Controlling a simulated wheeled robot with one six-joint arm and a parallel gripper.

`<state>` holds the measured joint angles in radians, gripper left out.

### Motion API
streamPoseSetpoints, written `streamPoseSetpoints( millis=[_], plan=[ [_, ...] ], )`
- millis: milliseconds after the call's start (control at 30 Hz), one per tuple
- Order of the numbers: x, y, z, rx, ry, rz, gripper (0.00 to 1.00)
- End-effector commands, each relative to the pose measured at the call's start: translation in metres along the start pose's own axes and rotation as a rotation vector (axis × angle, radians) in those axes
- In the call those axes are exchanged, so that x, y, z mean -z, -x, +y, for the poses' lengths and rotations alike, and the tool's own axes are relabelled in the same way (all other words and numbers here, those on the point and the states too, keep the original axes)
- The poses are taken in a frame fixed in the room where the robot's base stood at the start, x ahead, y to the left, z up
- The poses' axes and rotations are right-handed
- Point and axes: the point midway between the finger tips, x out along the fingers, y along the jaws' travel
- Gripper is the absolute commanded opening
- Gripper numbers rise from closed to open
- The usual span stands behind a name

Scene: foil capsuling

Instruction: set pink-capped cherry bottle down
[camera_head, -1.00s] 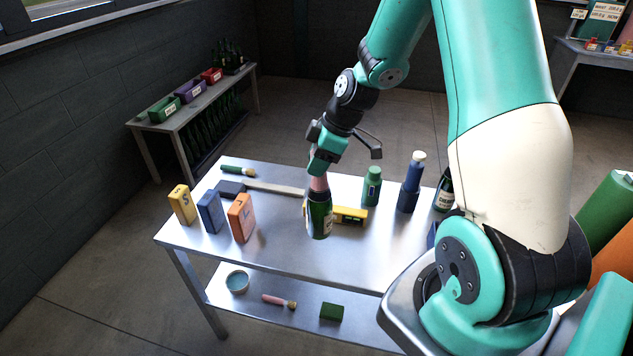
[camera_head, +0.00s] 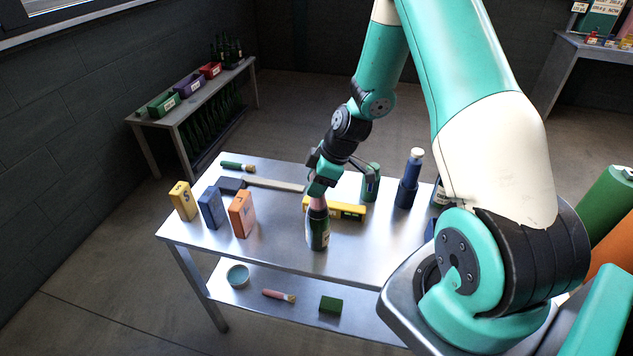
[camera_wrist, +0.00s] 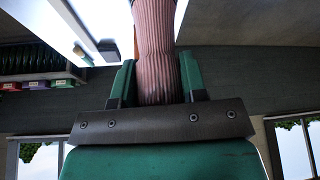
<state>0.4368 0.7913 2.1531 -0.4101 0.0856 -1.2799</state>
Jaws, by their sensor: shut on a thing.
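The pink-capped cherry bottle (camera_head: 318,233) is dark green with a pale label and a pink foil neck. In the head view it is upright at the front middle of the metal table (camera_head: 275,245). Its base looks at or just above the tabletop; I cannot tell whether it touches. My gripper (camera_head: 319,196) is above it, shut on the pink neck. In the wrist view the ribbed pink cap (camera_wrist: 156,50) sits between my two green fingers. The bottle's body is out of clear sight there.
Yellow (camera_head: 183,201), blue (camera_head: 210,208) and orange (camera_head: 242,214) boxes stand at the left. A yellow level-like bar (camera_head: 347,211) lies just behind the bottle. A green container (camera_head: 371,181) and a blue bottle (camera_head: 409,182) stand behind right. The front middle tabletop is clear.

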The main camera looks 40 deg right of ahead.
Motion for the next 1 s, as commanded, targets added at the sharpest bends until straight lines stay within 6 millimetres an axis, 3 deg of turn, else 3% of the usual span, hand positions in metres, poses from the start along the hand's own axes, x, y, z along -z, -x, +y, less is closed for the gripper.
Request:
streamPoseSetpoints(
  millis=[33,133,533,667,1000],
  plan=[
    [-0.001,-0.002,0.0,0.0,0.0,0.0,0.42],
    [0.0,-0.001,0.0,0.0,0.0,0.0,0.65],
    [0.0,0.006,0.001,-0.002,-0.001,0.0,0.65],
    [-0.001,0.024,0.001,-0.006,0.0,0.001,0.65],
    [-0.001,0.093,0.001,-0.007,0.0,0.001,0.65]
  ],
)
